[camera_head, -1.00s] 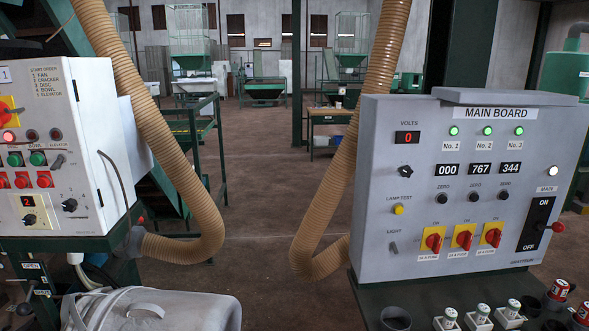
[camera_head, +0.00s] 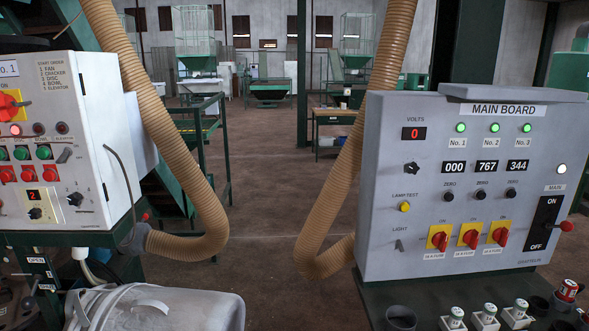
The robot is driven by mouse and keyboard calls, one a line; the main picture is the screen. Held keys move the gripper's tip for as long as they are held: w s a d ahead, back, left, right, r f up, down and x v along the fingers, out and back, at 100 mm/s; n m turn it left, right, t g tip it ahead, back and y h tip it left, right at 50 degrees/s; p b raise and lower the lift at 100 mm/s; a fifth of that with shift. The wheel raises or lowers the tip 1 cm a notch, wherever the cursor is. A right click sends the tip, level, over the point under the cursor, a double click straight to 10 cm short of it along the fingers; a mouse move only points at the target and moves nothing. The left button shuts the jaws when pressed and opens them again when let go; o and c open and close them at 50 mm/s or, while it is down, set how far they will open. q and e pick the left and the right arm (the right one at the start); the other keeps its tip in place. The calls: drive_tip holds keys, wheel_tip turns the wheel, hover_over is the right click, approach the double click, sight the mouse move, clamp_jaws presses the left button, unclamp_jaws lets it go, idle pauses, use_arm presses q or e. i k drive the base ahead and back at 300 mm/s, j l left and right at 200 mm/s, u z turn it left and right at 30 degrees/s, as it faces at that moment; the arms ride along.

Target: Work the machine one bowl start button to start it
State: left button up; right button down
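The machine one control box (camera_head: 104,210) is a white cabinet at the left edge, labelled "No.1". A column under the small label BOWL holds a dark lamp (camera_head: 38,129), a green button (camera_head: 43,152) and a red button (camera_head: 36,173). I take that green button as the bowl start button; the lettering is small. Another green button (camera_head: 21,153) sits to its left, below a lit red lamp (camera_head: 15,130). A red rotary switch (camera_head: 10,105) on a yellow plate is above. Neither of my grippers shows in the head view.
A grey main board (camera_head: 380,250) stands at the right with lit green lamps. Two ribbed tan hoses (camera_head: 183,168) hang between the panels. A white container (camera_head: 190,305) lies below the control box. Open brown floor (camera_head: 270,180) stretches behind, toward green machines.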

sight(42, 153)
drive_tip(key=u, duration=1.3)
